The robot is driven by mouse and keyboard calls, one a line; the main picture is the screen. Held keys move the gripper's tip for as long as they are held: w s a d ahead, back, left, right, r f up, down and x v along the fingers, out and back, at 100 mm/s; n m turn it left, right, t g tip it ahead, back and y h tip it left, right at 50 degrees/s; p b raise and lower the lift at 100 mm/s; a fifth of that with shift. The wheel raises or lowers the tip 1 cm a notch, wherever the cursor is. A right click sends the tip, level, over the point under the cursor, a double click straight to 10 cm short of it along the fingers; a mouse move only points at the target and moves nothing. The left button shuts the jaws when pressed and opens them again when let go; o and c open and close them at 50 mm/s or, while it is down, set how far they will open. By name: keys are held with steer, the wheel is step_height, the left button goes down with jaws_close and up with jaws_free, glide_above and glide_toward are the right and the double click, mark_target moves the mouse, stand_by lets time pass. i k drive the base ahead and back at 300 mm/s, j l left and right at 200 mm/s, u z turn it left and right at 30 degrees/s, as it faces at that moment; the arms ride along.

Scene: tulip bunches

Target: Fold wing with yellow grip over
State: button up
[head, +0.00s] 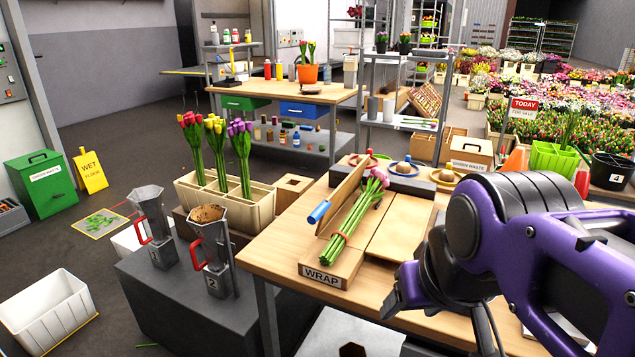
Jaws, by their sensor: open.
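The wooden wrap stand (325,275), with a "WRAP" label on its front, sits on the table. A bunch of pink tulips (360,212) with green stems and a red band lies on it. The left wing (345,185) is tilted up beside the bunch and has a blue grip (319,212). A flat wooden panel (402,232) lies to the right of the bunch; it looks like the other wing. I cannot make out a yellow grip; my arm may hide it. My gripper (393,302) is open, near the table's front, right of the WRAP label and apart from the stand.
A dark bar (400,184) and round dishes stand behind the wrap stand. A cream crate (228,205) with upright tulip bunches stands to the left. Two numbered metal jugs (212,262) with red handles stand on a grey block. The table strip before the stand is narrow.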

mark_target(403, 228)
steer(key=i+j+z, duration=0.1)
steer(key=j+z, duration=0.25)
steer(key=i+j+z, duration=0.1)
steer(key=z, duration=0.25)
steer(key=j+z, duration=0.35)
steer(key=l+z, duration=0.3)
steer(key=l, duration=0.2)
steer(key=i+j+u, duration=0.2)
steer(key=k+j+u, duration=0.15)
steer(key=j, duration=0.2)
steer(key=i+l, duration=0.05)
